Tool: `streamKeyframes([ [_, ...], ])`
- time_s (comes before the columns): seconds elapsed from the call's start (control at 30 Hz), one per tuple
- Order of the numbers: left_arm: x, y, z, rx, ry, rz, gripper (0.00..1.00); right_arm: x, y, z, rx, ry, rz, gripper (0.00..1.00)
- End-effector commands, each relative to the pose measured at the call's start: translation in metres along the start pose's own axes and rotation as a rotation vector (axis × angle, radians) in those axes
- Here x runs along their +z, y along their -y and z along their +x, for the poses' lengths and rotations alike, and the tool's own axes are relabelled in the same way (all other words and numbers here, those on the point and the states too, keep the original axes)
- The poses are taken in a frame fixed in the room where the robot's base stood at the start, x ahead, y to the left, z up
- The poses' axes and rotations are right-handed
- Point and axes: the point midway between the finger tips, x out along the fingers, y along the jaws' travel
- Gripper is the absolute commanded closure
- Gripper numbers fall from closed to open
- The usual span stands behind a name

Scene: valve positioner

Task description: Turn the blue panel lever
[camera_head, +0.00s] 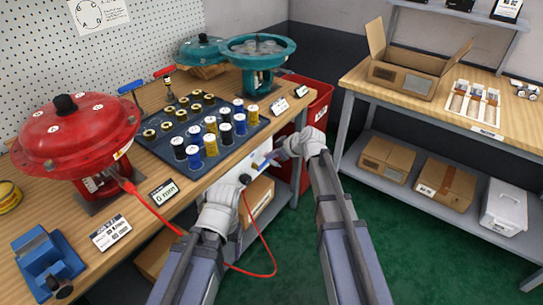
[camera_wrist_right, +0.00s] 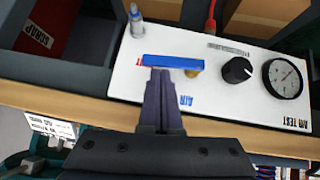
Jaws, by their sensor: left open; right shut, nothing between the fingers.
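The blue lever (camera_wrist_right: 172,62) lies lengthwise across the white panel (camera_wrist_right: 225,108) in the right wrist view, with a brass pivot (camera_wrist_right: 194,73) near its right end. Blue lettering is on the panel below it, and red lettering is partly covered at its left end. My right gripper (camera_wrist_right: 160,76) is shut and empty, its fingertips at the lever's lower edge; I cannot tell whether they touch. In the head view the lever (camera_head: 261,161) shows beside my right gripper (camera_head: 279,155). My left gripper (camera_head: 222,191) is open in front of the panel; its fingers are hard to make out.
A black knob (camera_wrist_right: 237,70), a round gauge (camera_wrist_right: 284,78) and a red hose (camera_wrist_right: 211,15) are on the panel. The bench above holds a red actuator (camera_head: 75,140) and several spools. A red bin (camera_head: 318,100) stands right of the panel. Green floor is clear between the benches.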

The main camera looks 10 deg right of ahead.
Motion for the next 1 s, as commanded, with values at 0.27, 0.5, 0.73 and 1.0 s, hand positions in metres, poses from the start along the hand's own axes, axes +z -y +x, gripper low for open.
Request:
streamKeyframes([
  [0.27, -0.001, -0.001, 0.012, 0.000, 0.000, 0.000, 0.25, 0.009, -0.002, 0.009, 0.000, 0.000, 0.000, 1.00],
  [0.5, -0.001, -0.002, 0.015, 0.000, 0.000, 0.000, 0.25, 0.012, -0.004, 0.011, 0.000, 0.005, -0.003, 1.00],
  [0.73, -0.001, -0.001, 0.015, 0.000, 0.000, 0.000, 0.25, 0.012, -0.004, 0.011, -0.002, 0.007, -0.004, 1.00],
  [1.0, 0.000, 0.000, -0.002, 0.000, 0.000, 0.000, 0.25, -0.003, -0.002, 0.001, 0.000, 0.003, -0.003, 1.00],
])
